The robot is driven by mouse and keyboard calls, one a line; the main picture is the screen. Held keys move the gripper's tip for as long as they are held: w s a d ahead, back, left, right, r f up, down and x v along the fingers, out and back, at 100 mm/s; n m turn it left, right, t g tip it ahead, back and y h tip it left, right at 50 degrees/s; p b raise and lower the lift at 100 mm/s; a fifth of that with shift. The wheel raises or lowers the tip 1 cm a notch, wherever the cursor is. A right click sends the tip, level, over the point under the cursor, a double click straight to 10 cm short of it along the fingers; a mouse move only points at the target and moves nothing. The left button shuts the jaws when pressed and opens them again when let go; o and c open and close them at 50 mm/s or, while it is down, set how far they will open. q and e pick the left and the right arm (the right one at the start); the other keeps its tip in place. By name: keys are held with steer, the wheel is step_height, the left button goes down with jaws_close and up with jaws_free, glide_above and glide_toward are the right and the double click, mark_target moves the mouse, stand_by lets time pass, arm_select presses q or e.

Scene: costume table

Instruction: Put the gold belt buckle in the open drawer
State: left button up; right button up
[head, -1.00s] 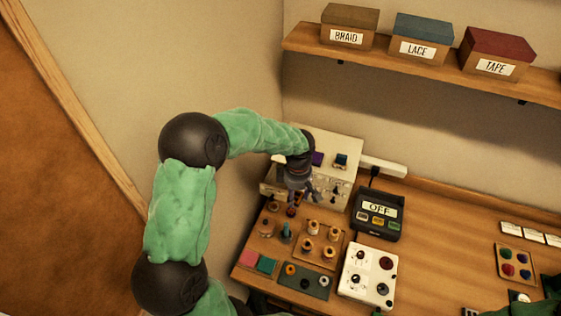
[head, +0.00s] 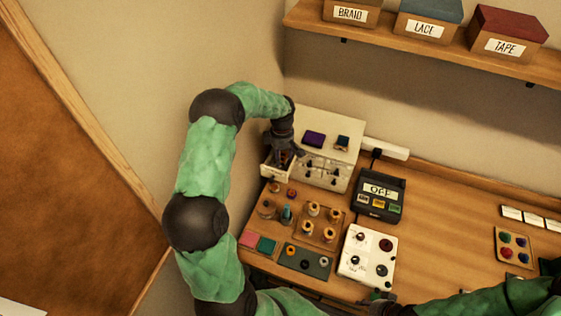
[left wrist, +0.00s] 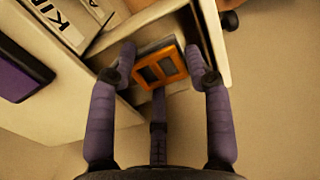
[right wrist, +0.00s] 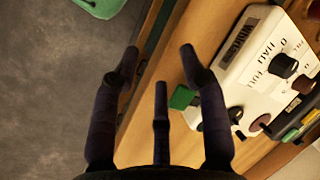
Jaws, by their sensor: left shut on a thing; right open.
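The gold belt buckle (left wrist: 163,69), a square orange-gold frame, sits between the fingers of my left gripper (left wrist: 163,80) in the left wrist view. The gripper is shut on it. In the head view my left gripper (head: 284,157) points down into the open drawer (head: 272,172) at the left of the white cabinet (head: 345,122); the fingers hide the buckle there. The drawer's pale wall (left wrist: 217,42) stands right beside the fingers; whether the buckle touches the drawer floor I cannot tell. My right gripper (right wrist: 160,75) is open and empty near the table's front edge.
A purple item (head: 314,139) and a dark blue item (head: 342,143) lie on the cabinet top. Spools on a wooden tray (head: 328,238), a dark OFF box (head: 380,193) and a white control box (head: 368,255) stand close in front.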

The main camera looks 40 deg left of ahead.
arm_select(q)
steer(key=shift+w+a+f, duration=0.3)
steer(key=shift+a+f, duration=0.2)
steer(key=shift+f, duration=0.15)
steer(key=shift+w+a+f+b, duration=0.15)
steer(key=shift+f+b, duration=0.7)
steer(key=shift+f, duration=0.85)
steer(key=shift+f, duration=0.15)
steer(key=o, duration=0.9)
steer(key=shift+c, duration=0.2)
